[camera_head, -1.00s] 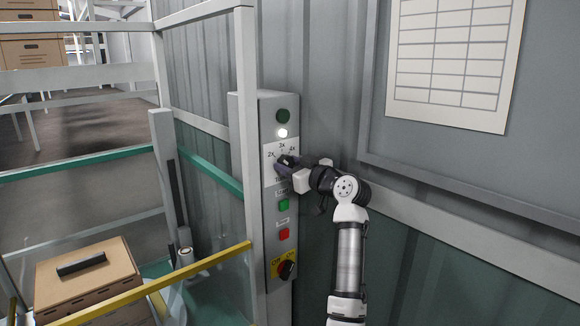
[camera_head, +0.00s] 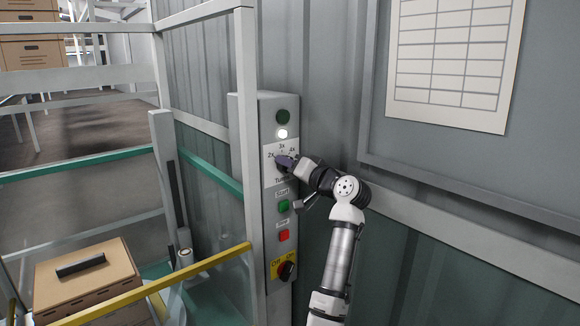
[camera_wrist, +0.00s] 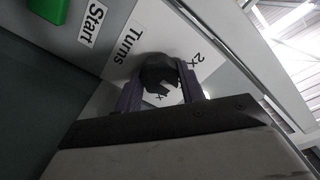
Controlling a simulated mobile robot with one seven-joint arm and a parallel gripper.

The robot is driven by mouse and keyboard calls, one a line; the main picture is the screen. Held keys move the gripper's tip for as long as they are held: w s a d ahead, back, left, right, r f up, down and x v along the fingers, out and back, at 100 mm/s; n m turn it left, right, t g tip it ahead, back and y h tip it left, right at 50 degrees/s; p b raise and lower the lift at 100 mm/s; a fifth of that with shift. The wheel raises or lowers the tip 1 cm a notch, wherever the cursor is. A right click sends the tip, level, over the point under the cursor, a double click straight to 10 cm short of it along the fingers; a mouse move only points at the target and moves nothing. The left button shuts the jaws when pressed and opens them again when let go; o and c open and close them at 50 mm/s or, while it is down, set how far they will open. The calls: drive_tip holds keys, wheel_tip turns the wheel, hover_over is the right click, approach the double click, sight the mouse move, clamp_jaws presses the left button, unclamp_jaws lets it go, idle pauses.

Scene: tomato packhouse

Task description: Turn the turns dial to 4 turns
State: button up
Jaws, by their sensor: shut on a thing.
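The turns dial is a dark knob (camera_wrist: 158,72) on the panel's white label plate. The plate's marks 2x, 3x and 4x show in the head view, with "Turns" partly covered below. My gripper (camera_wrist: 160,88) is shut on the dial, with one purple finger on each side of the knob in the wrist view. In the head view my gripper (camera_head: 286,162) covers nearly all of the dial. I cannot tell which mark the dial points to.
A yellow rail (camera_head: 190,269) and a post stand left. A framed board (camera_head: 450,60) hangs right.

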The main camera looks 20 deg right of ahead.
drive_tip(key=m, duration=0.9)
drive_tip(key=shift+m, duration=0.4)
idle(0.4)
drive_tip(key=o, duration=1)
drive_tip(key=shift+s, duration=0.1)
drive_tip(key=shift+b+v, duration=2.55)
drive_tip(key=shift+v, duration=4.25)
